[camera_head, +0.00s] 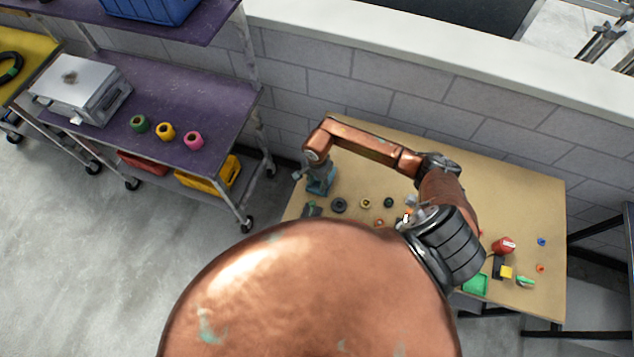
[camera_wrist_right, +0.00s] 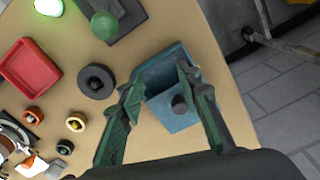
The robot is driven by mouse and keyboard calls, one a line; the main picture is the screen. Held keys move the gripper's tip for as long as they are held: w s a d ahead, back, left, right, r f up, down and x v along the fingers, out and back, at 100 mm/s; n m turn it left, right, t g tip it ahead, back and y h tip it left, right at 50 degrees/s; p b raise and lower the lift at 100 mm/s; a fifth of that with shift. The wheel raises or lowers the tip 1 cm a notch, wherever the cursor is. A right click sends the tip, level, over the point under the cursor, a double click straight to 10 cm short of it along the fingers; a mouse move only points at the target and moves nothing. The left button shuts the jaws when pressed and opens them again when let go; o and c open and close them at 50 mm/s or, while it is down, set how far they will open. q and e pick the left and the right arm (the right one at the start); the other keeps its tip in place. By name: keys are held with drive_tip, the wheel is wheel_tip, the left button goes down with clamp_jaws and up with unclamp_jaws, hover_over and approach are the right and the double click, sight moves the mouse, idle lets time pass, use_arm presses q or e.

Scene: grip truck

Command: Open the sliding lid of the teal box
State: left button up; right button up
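The teal box (camera_head: 322,186) stands near the left end of the tan table in the head view. In the right wrist view the teal box (camera_wrist_right: 172,122) lies beyond and between my fingers, with a dark round knob (camera_wrist_right: 181,103) on it. My right gripper (camera_head: 314,173) is over the box, pointing down. In the wrist view its green fingers (camera_wrist_right: 160,76) are spread apart with nothing held between them. The right finger overlaps the box near the knob; I cannot tell whether it touches. The fingers hide part of the box and lid. My left gripper is out of view.
A black ring (camera_wrist_right: 96,81), a red tray (camera_wrist_right: 31,69) and several small coloured rings lie left of the box in the wrist view. A dark block with a green knob (camera_wrist_right: 105,25) is nearby. The table edge is close on the box's right. A purple shelf cart (camera_head: 200,110) stands left.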

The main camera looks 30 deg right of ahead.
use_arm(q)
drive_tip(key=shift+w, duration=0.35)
use_arm(e)
wheel_tip(320, 180, up, 12)
idle(0.4)
